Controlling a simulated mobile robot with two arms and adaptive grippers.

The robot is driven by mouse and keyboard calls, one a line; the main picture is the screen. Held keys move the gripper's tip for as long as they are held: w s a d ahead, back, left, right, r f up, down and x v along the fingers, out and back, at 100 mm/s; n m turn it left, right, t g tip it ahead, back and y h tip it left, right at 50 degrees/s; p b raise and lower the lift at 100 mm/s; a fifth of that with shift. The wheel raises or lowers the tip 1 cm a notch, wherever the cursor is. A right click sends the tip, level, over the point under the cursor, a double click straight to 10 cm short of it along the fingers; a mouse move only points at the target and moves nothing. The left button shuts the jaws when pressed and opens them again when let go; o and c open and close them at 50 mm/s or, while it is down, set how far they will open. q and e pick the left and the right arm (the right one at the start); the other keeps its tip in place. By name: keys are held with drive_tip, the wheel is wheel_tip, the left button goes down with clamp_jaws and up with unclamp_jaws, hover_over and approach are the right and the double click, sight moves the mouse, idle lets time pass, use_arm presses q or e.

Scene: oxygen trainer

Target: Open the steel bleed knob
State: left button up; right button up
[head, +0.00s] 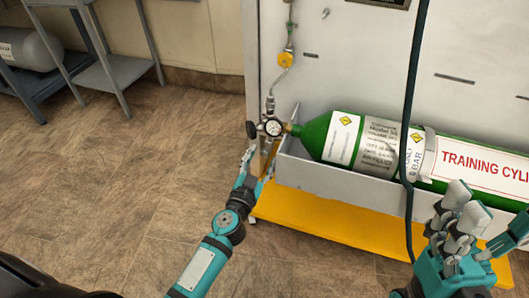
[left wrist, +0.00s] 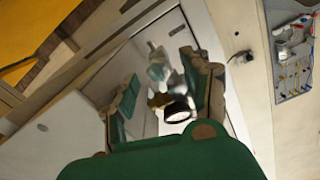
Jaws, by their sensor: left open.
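A regulator with a round white gauge (head: 273,128) and a black knob (head: 251,130) sits at the valve end of the green cylinder (head: 314,137). I cannot clearly pick out the steel bleed knob among the small metal fittings there. My left gripper (head: 256,154) is open just below and in front of the regulator. In the left wrist view, a dark-rimmed round part (left wrist: 177,110) and blurred metal fittings (left wrist: 160,72) show between the spread fingers. Contact cannot be told. My right gripper (head: 463,222) is in front of the cylinder, with nothing visibly held.
A white panel (head: 345,75) with a yellow fitting (head: 285,60) stands behind the regulator. The cylinder lies in a grey tray (head: 340,180) above a yellow base (head: 330,215). A black hose (head: 408,120) hangs before it.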

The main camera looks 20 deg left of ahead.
use_arm(q)
drive_tip(key=shift+w, duration=1.4)
drive_tip(key=shift+c, duration=0.4)
clamp_jaws()
